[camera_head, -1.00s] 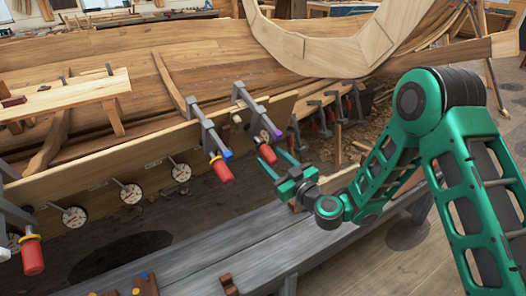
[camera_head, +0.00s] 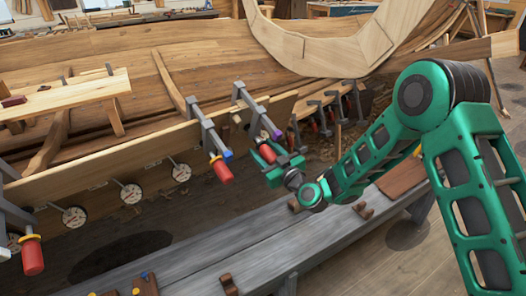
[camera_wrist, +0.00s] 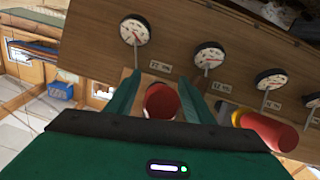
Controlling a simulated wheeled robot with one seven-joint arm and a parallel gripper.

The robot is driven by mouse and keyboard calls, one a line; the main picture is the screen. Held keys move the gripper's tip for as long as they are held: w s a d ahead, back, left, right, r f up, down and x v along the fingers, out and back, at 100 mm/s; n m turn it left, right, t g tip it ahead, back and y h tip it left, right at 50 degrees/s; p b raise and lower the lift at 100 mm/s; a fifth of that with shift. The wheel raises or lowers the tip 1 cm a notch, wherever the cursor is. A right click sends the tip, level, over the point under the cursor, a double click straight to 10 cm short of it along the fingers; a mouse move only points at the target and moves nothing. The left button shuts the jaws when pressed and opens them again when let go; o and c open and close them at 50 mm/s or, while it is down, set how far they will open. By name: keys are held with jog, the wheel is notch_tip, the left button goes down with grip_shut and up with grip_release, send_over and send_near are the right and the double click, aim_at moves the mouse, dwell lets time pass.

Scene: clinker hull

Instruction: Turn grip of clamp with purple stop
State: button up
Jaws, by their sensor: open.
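The clamp with the purple stop (camera_head: 277,135) hangs on the plank edge, with its grey bar running up and left. Its red grip (camera_wrist: 161,100) shows in the wrist view between my two fingers. My gripper (camera_head: 270,160) is open, with one finger on each side of that grip. A gap shows beside the fingers, and I cannot tell whether either touches.
A neighbouring clamp with a blue stop (camera_head: 228,154) and red grip (camera_head: 222,171) stands just left. Several dial gauges (camera_head: 131,193) line the plank. A grey bench (camera_head: 215,250) lies below my arm. More clamps (camera_head: 320,118) stand behind to the right.

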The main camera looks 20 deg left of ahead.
jog(key=shift+c, duration=0.3)
jog(key=c, duration=1)
jog(key=shift+a, duration=0.25)
jog(key=shift+d, duration=0.2)
